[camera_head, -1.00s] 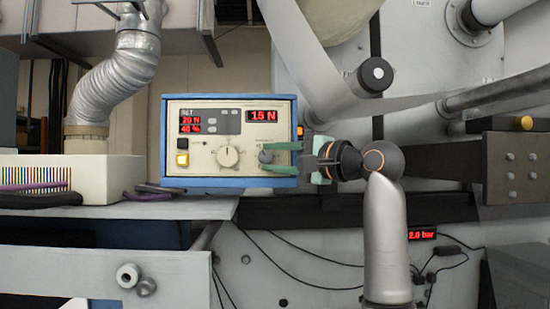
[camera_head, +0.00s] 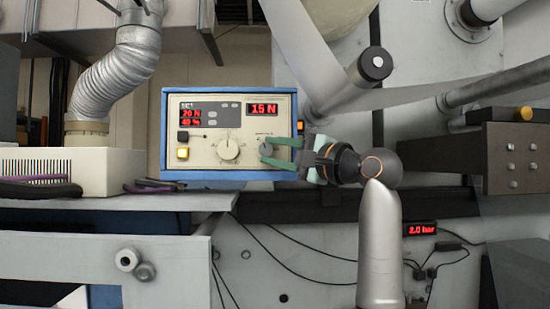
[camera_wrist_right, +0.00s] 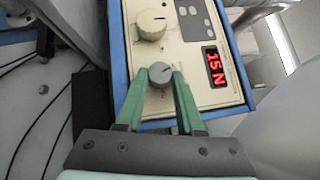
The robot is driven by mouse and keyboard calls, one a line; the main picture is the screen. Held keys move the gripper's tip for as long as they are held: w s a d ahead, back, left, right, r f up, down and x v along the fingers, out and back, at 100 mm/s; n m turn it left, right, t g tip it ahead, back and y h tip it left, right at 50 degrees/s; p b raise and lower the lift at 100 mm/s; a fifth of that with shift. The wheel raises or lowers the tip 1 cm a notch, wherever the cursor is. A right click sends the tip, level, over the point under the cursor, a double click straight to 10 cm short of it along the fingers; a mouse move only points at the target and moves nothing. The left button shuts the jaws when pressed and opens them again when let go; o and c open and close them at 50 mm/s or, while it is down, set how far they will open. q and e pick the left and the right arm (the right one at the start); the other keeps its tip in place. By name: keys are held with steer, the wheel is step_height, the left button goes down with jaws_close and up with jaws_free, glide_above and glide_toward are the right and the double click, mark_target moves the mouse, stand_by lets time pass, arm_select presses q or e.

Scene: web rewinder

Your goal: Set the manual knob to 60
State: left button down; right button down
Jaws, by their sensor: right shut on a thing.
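The control panel (camera_head: 207,168) is a cream box with a blue frame. It carries a large cream knob (camera_head: 229,150) and a small grey knob (camera_head: 266,149) to its right; their labels are too small to read. Red displays show 20 N, what looks like 40 % (blurred), and 15 N (camera_head: 264,109). My right gripper (camera_head: 272,149) has its green fingers shut on the grey knob, one on each side. In the wrist view the grey knob (camera_wrist_right: 161,73) sits between the fingertips, with a dark pointer line on its face. My left gripper is out of view.
A yellow button (camera_head: 183,153) and a black switch (camera_head: 183,136) sit at the panel's left. A white vented box (camera_head: 100,170) with a silver duct (camera_head: 122,70) stands further left. A black roller end (camera_head: 374,64) and web lie above right of my right gripper.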

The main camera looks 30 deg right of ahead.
steer(key=shift+a+f+m+t+b, duration=0.1)
steer(key=shift+f+m+t+b, duration=0.15)
steer(key=shift+m+t+b, duration=0.3)
steer(key=shift+a+f+m+t+b, duration=0.1)
steer(key=shift+f+m+t+b, duration=0.15)
steer(key=shift+m+t+b, duration=0.3)
steer(key=shift+w+f+m+t+h+b, duration=0.1)
steer(key=shift+m+t+h+b, duration=0.4)
steer(key=shift+m, duration=0.6)
steer(key=m+t+h, duration=0.2)
steer(key=m, duration=0.1)
steer(key=shift+w+a, duration=0.1)
steer(key=shift+a, duration=0.1)
steer(key=shift+f+m+t+h, duration=0.1)
steer(key=shift+m+t+h, duration=0.7)
steer(key=shift+m+h, duration=1.45)
steer(key=shift+m, duration=0.65)
steer(key=c, duration=0.5)
jaws_free()
